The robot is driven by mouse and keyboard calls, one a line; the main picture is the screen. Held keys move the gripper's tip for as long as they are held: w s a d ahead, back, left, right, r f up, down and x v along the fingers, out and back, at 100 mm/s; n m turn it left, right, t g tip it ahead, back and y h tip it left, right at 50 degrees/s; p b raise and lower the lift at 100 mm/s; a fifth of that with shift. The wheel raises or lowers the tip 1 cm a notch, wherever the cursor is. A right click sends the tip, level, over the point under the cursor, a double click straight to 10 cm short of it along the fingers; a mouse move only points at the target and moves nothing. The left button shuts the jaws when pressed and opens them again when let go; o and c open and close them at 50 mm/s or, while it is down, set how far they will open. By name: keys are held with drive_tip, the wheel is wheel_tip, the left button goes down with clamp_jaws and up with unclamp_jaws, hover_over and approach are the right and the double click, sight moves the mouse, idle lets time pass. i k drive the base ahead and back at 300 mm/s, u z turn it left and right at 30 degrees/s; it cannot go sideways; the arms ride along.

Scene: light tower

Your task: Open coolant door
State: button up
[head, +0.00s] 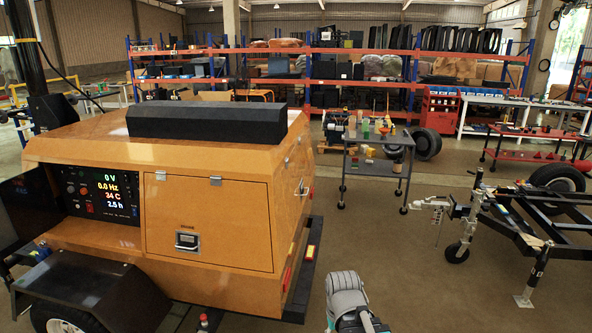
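The orange light tower unit (80,150) stands at the left in the head view. A large side door (225,215) on its near face is shut flush with the body. It has two silver hinges along its top edge and a dark recessed latch (187,241) near its lower left. No label that I can read says whether this is the coolant door. Part of my arm, grey and black, shows at the bottom centre, to the right of the unit and apart from it. My gripper's fingers do not show.
A lit control panel (103,194) sits left of the door, above a black fender (92,286). A black bumper (302,275) runs along the unit's right end. A grey cart (378,140) and a black trailer frame (530,235) stand to the right. The floor between is clear.

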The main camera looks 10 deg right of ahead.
sight(295, 173)
drive_tip(key=i, duration=0.95)
drive_tip(key=z, duration=0.1)
drive_tip(key=k, duration=0.6)
drive_tip(key=z, duration=0.35)
drive_tip(key=i, duration=1.55)
drive_tip(key=u, duration=0.5)
